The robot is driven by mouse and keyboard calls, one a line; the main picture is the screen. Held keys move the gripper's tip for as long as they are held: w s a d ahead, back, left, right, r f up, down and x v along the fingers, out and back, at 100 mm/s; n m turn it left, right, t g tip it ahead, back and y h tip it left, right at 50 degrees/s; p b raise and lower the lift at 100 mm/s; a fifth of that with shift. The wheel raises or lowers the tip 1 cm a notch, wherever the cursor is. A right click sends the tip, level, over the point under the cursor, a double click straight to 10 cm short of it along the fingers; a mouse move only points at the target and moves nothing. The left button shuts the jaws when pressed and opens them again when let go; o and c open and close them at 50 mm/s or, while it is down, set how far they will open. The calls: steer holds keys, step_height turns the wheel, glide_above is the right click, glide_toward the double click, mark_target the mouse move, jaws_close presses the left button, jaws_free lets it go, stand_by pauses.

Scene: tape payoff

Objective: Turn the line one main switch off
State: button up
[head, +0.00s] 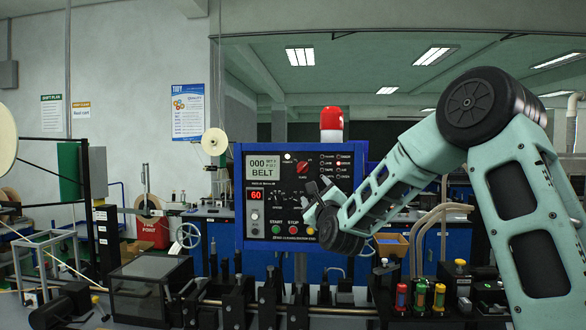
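A blue-framed control panel (239,200) faces me near the middle of the head view. On it a red rotary knob (303,168) sits in the upper middle; its lettering is too small to read, so I cannot tell whether it is the line one main switch. A display (262,169) reads 000 and BELT, and a red readout (256,195) shows 60. START and STOP buttons sit along the bottom. My gripper (312,192) is in front of the panel's right half, just below and right of the red knob. Its fingers are small and dark, and contact cannot be told. My wrist hides the lower right.
A red beacon (331,121) stands above the panel. Below it, black machine fixtures (237,300) line the bench. A clear-topped box (150,285) stands at left, and small coloured cylinders (420,295) at right. A white reel (214,142) is left of the panel.

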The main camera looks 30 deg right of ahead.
mark_target(303, 168)
steer(key=p+x, duration=0.9)
steer(key=x, duration=0.7)
steer(key=shift+w+r, duration=0.1)
steer(key=shift+w, duration=0.15)
steer(key=shift+w+d, duration=0.2)
steer(key=shift+w, duration=0.15)
steer(key=c, duration=1)
